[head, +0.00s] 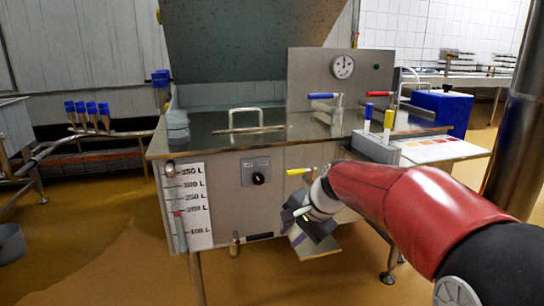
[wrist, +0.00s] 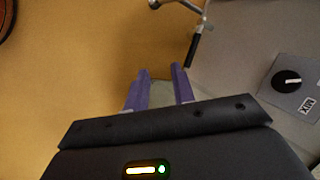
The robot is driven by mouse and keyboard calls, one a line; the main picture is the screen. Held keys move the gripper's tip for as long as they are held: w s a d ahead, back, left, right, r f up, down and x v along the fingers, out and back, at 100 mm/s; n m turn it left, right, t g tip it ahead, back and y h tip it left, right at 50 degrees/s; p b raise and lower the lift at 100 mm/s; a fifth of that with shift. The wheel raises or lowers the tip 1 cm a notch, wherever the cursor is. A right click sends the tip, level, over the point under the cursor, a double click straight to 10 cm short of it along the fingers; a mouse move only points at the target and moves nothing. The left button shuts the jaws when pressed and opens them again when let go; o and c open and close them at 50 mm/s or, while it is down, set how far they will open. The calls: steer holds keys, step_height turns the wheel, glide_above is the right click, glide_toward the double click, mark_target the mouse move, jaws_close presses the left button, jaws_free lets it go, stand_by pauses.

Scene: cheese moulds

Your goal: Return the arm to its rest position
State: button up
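My red and black arm (head: 400,205) reaches in from the right in the head view. My gripper (head: 299,238) hangs low in front of the steel vat (head: 222,180), below its worktop. In the wrist view, the two purple fingers of my gripper (wrist: 160,72) stand apart. The floor shows between their tips, and I see nothing clearly held. A pale grey patch lies between the finger bases; I cannot tell what it is. The vat's front with its mixing knob (wrist: 288,82) is to the right of the fingers.
A yellow-handled valve (head: 298,171) on the vat front is close above my gripper. A metal post (head: 512,120) rises at the right. Open floor (head: 95,230) lies at the left.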

steer(key=s+d+r+n+h+p, duration=0.1)
steer(key=s+d+n, duration=0.1)
steer(key=s, duration=0.6)
steer(key=s+d+r+n+t+h+p, duration=0.1)
steer(key=s+d+r+n+h+p, duration=0.1)
steer(key=s, duration=0.7)
steer(key=s+d+r+n+h+p, duration=0.1)
steer(key=s+d+n, duration=0.3)
steer(key=s, duration=0.5)
steer(key=shift+s+d+r+t+h+p, duration=0.15)
steer(key=shift+d+r+t+h+p, duration=0.25)
steer(key=shift+d+p, duration=0.55)
